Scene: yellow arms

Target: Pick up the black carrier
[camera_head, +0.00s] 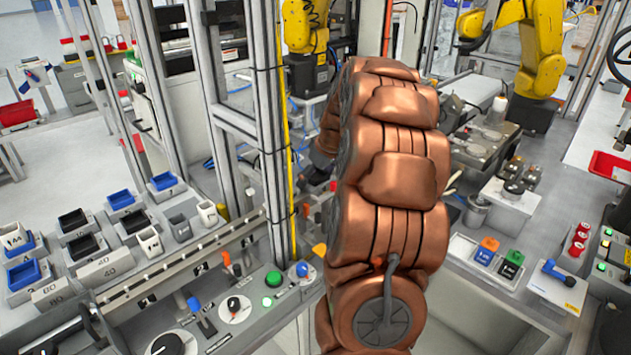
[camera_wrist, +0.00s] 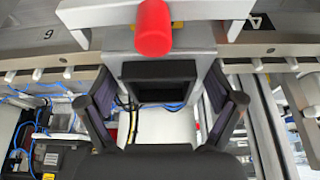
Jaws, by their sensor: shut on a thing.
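The black carrier (camera_wrist: 160,69), a small dark box with a raised rim and a recess, shows in the middle of the wrist view. My gripper (camera_wrist: 160,88) has one dark finger on its left and one on its right, and it is shut on the carrier. The fingers' contact with its sides is partly hard to see. In the head view my copper-coloured arm covers the middle, and the held carrier cannot be made out there.
In the wrist view, a red cylindrical knob (camera_wrist: 152,28) is just above the carrier, near grey metal rails. In the head view, black bins (camera_head: 72,220) and blue bins (camera_head: 23,275) stand on the left bench. Metal posts (camera_head: 268,120) rise beside my arm.

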